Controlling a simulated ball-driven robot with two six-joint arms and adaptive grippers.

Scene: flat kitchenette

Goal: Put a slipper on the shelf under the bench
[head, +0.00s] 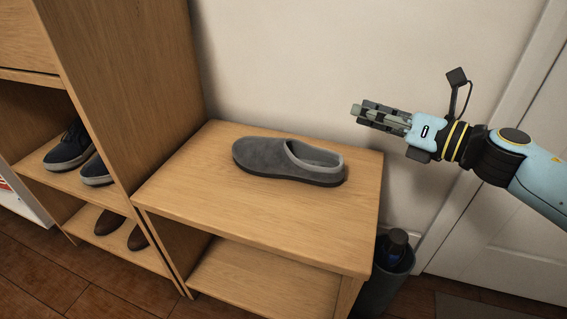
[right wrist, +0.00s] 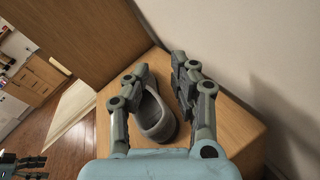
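A grey slipper (head: 287,160) with a dark sole lies upright on top of the wooden bench (head: 240,232), its toe to the left and its opening to the right. The shelf under the bench (head: 265,278) shows bare in its visible part. My right gripper (head: 362,113) is above and to the right of the slipper, apart from it, pointing left. In the right wrist view its two fingers (right wrist: 158,65) are spread and empty, with the slipper (right wrist: 157,115) beyond and partly behind the left finger. My left gripper (right wrist: 42,167) shows at the lower left there, its fingers apart.
A tall wooden cabinet (head: 128,75) stands against the bench's left side. Its shelves hold dark blue shoes (head: 70,148) and brown shoes (head: 109,222). A grey bin (head: 385,282) with a dark bottle in it stands right of the bench. A wall is behind and a white door at right.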

